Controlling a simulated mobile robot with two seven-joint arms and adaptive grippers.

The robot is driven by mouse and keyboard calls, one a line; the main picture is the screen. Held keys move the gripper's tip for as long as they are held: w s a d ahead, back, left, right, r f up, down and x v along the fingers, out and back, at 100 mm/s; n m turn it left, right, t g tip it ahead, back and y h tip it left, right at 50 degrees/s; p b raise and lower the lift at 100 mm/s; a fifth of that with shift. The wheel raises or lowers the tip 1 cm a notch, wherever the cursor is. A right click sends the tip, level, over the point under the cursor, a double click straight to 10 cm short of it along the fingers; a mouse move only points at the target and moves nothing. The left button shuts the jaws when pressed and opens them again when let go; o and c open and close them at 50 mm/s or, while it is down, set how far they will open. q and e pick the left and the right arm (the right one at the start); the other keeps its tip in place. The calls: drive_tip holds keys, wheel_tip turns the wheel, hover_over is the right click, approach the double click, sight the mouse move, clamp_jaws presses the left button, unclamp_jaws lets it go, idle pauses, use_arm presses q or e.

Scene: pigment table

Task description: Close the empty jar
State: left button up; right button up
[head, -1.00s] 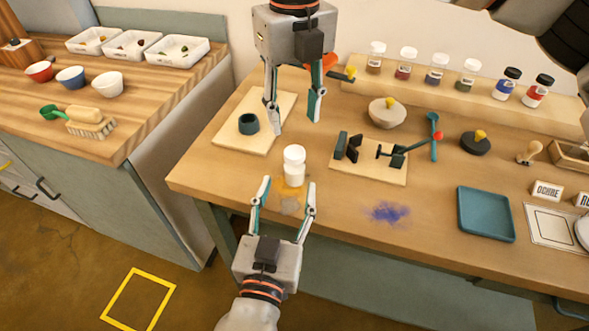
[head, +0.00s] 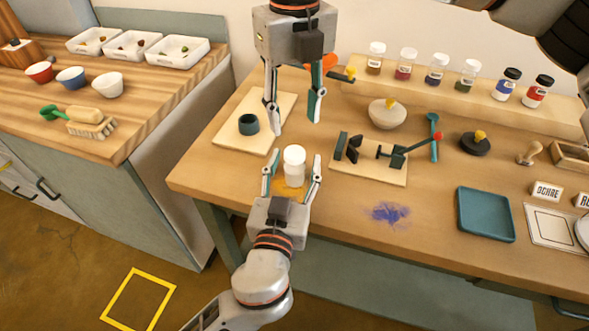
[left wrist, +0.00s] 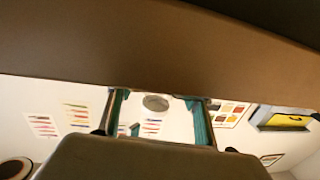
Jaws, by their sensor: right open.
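A white-topped jar (head: 294,164) stands upright near the table's front left, beside an ochre stain. I cannot tell whether its white top is a separate lid. My left gripper (head: 292,172) is open at table height, with one finger to each side of the jar and visible gaps. My right gripper (head: 294,123) points down, open and empty, behind and above the jar. The left wrist view shows teal finger pads and a grey oval (left wrist: 156,103) between them, which I cannot identify for certain.
Blue powder (head: 389,213) and a teal tray (head: 486,214) are farther right. Several pigment jars (head: 437,69) line the back shelf.

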sight(295, 153)
use_arm(q)
clamp_jaws()
use_arm(e)
drive_tip(key=n, duration=0.4)
drive_tip(key=shift+n, duration=0.4)
drive_tip(key=n, duration=0.3)
drive_tip(key=shift+n, duration=0.3)
drive_tip(key=n, duration=1.4)
drive_tip(key=shift+f, duration=0.1)
drive_tip(key=shift+f, duration=3.9)
